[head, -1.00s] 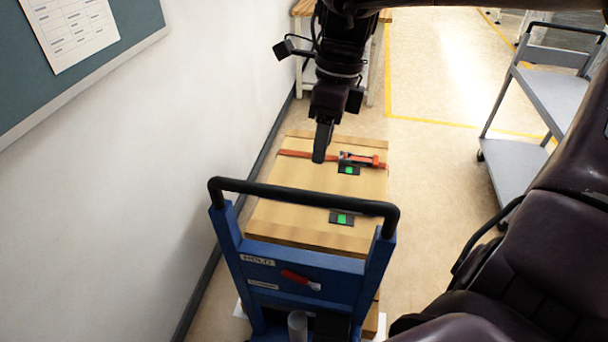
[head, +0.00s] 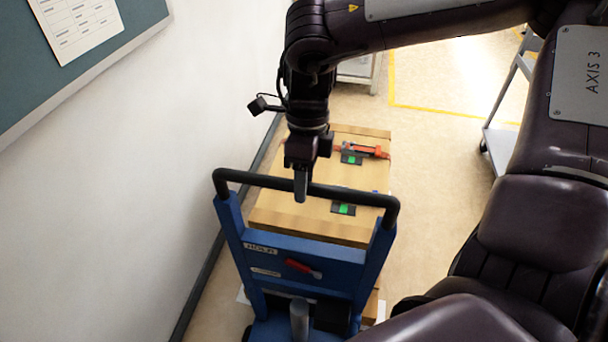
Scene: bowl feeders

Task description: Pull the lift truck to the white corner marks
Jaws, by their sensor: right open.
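The blue lift truck (head: 312,262) stands upright near the wall, with its black handle bar (head: 250,180) across the top and a red lever on its panel. It bears a wooden load (head: 280,212) with an orange strap and two green-marked black pads. My right gripper (head: 301,188) points down and is open. It overlaps the middle of the handle bar in the picture; I cannot tell whether it touches. White patches on the floor show beside the truck at the left (head: 241,296) and right (head: 380,311), mostly hidden. My left gripper is out of view.
The white wall (head: 150,200) with its dark skirting runs close along the truck's left side. A grey cart (head: 500,150) stands at the right, partly behind my arm. A yellow floor line (head: 440,111) lies behind the load. A table leg stands at the back.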

